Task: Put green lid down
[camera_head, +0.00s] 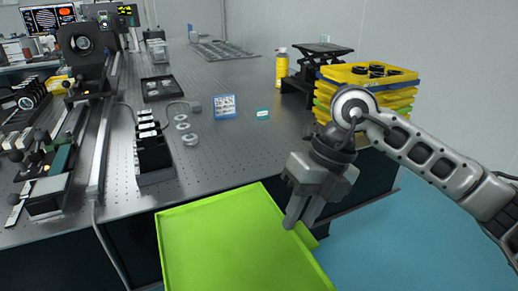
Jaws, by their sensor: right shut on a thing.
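The green lid (232,243) is a flat, bright green, shallow tray-like panel with a raised rim. It is in the lower middle of the head view, in front of the table's near edge, and its lower part runs out of the frame. My right gripper (297,221) is shut on the lid's right edge, with its fingers pointing down. What lies beneath the lid is hidden. My left gripper does not show.
The perforated optical table (240,78) holds a black slotted holder (153,158), a yellow bottle (282,67) and optics rails at left. A stack of yellow and green trays (368,77) stands at the right, behind my right arm. Blue floor (380,245) is open at lower right.

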